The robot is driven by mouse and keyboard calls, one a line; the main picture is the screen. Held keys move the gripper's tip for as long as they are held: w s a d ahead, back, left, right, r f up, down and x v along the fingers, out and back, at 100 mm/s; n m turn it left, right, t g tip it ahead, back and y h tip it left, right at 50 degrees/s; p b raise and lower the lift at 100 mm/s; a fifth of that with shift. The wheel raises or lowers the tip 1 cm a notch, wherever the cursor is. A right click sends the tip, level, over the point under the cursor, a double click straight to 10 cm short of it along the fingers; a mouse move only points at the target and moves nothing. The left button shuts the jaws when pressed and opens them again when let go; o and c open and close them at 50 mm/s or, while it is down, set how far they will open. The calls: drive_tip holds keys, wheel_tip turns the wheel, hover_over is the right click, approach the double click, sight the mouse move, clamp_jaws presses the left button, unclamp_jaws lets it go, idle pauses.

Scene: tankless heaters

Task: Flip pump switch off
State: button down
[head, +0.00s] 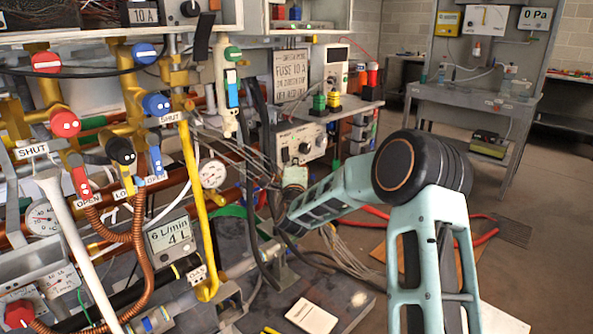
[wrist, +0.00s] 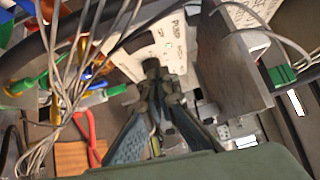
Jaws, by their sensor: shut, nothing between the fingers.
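A pale panel (wrist: 150,42) lettered PUMP stands just ahead of my gripper in the wrist view. Small green marks show on it below the lettering. My gripper (wrist: 154,68) is shut and empty, its fingertips in front of the panel's lower part. I cannot tell whether they touch it. The switch lever is not clear; the fingers cover part of the panel, so its position cannot be told. In the head view my arm reaches left toward the bench, and the gripper's fingertips cannot be made out.
Grey cables (wrist: 68,95) hang close at the left in the wrist view. A grey metal plate (wrist: 232,75) stands close at the right. In the head view, pipes and valves with a yellow handle (head: 199,200) crowd the left.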

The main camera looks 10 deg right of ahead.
drive_tip(key=s+a, duration=0.1)
drive_tip(key=s, duration=0.5)
drive_tip(key=shift+r+p, duration=0.3)
drive_tip(key=shift+p, duration=0.05)
